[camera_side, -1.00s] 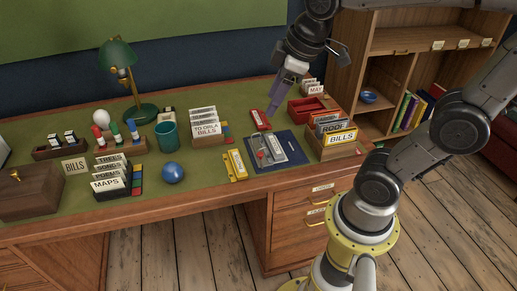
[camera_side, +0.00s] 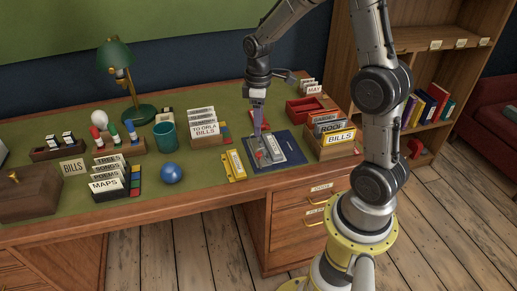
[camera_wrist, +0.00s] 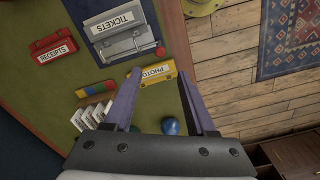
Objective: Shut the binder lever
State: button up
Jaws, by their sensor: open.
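The binder is a dark blue folder (camera_side: 291,142) with a grey metal mechanism and a lever ending in a red knob (camera_side: 259,154), near the desk's front edge. In the wrist view the lever (camera_wrist: 125,46) and its red knob (camera_wrist: 160,51) lie beside the TICKETS label (camera_wrist: 114,20). I cannot tell how far the lever is raised. My gripper (camera_side: 257,133) points down above the binder's left side, close to the knob. In the wrist view its purple fingers (camera_wrist: 159,72) are apart and empty, with the knob just beyond their tips.
A yellow PHOTO holder (camera_side: 234,166) lies left of the binder. A red RECEIPTS holder (camera_wrist: 53,48) and a blue ball (camera_side: 171,173) are also on the desk.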

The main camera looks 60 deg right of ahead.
aim_at(258, 153)
notch_tip(258, 153, down, 10)
jog(key=shift+f, duration=0.25)
jog(key=shift+c, duration=0.3)
grip_shut()
